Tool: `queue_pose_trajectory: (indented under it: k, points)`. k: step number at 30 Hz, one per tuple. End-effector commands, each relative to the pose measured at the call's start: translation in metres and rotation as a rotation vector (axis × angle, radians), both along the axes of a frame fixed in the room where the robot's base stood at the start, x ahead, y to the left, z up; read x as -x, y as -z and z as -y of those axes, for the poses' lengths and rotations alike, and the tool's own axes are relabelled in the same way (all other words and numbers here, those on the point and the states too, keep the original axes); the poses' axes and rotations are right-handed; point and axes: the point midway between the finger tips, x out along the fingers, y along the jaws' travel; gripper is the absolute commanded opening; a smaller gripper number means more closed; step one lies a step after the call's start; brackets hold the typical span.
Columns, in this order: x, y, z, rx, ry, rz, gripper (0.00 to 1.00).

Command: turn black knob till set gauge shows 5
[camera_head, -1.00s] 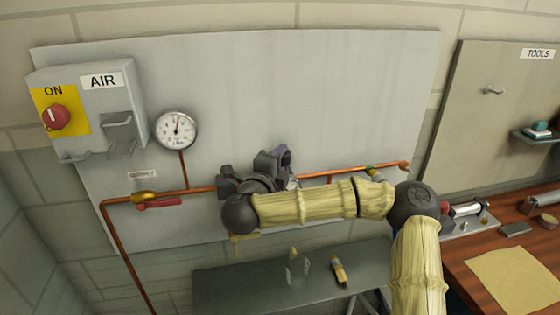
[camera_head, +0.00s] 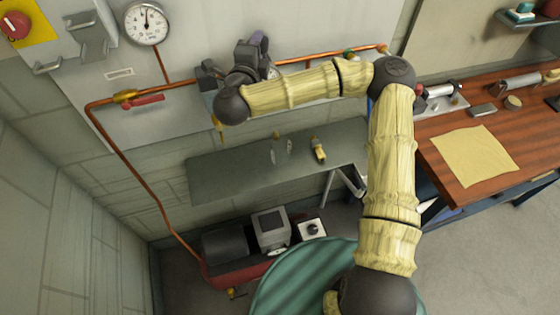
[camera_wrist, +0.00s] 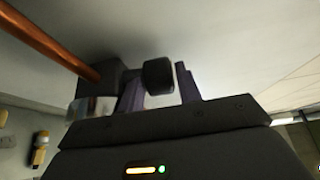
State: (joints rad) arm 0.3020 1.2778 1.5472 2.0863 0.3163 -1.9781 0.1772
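In the wrist view the black knob (camera_wrist: 158,76) sits between the tips of my gripper's two purple fingers (camera_wrist: 161,85). The left finger overlaps or touches it, and a thin gap shows at the right finger, so the gripper looks open around the knob. In the head view my gripper (camera_head: 254,48) is at the copper pipe on the wall panel and hides the knob. A pale round edge, perhaps the set gauge (camera_head: 274,72), shows just right of my gripper; its reading is hidden. A larger white dial gauge (camera_head: 146,22) hangs at upper left, its needle pointing nearly straight up.
The copper pipe (camera_head: 310,62) runs along the wall, with a red-handled valve (camera_head: 143,100) at left. A grey shelf (camera_head: 220,175) below holds a yellow-and-black item (camera_head: 318,150). A wooden workbench (camera_head: 470,130) stands at right.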

Motion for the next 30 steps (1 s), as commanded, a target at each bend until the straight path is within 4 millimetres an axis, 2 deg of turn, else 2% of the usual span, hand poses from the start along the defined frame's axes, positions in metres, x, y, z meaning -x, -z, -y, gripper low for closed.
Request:
queue_pose_trajectory:
  k: [30]
  points:
    - [-0.0001, -0.0022, 0.0066, 0.000, -0.205, -0.008, 0.37]
